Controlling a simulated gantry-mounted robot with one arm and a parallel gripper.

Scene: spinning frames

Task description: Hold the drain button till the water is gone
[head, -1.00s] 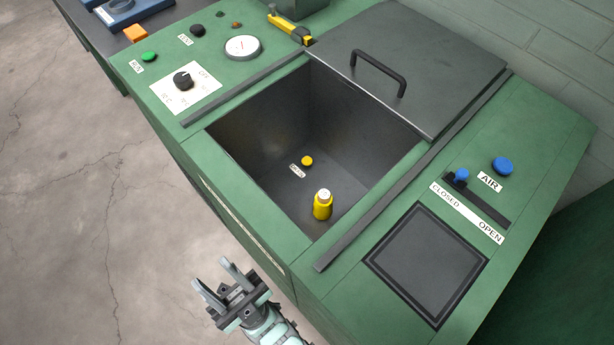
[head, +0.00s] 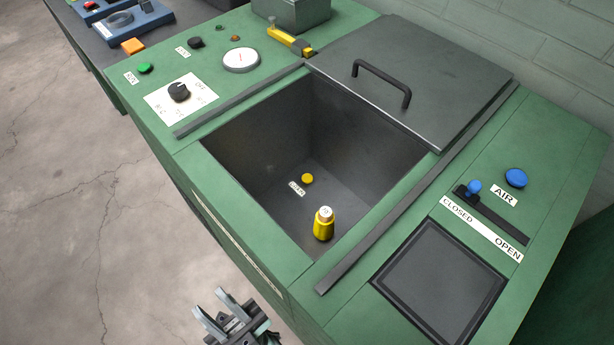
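A small round yellow button (head: 307,178) sits at the back of the open dark tub (head: 265,140), with a white label (head: 297,188) in front of it that is too small to read surely. No water can be made out in the tub. A yellow cylinder with a white top (head: 324,224) stands upright near the tub's front corner. My gripper (head: 222,315) is at the bottom edge of the picture, outside the green cabinet and in front of it. Its two fingers are apart with nothing between them.
A dark lid with a handle (head: 383,80) is slid back, leaving the tub open. Rails (head: 400,222) flank the opening. A blue-knobbed slider (head: 473,188) rests at CLOSED, near a blue AIR button (head: 516,178). A dial (head: 180,92) and green button (head: 145,68) are at left.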

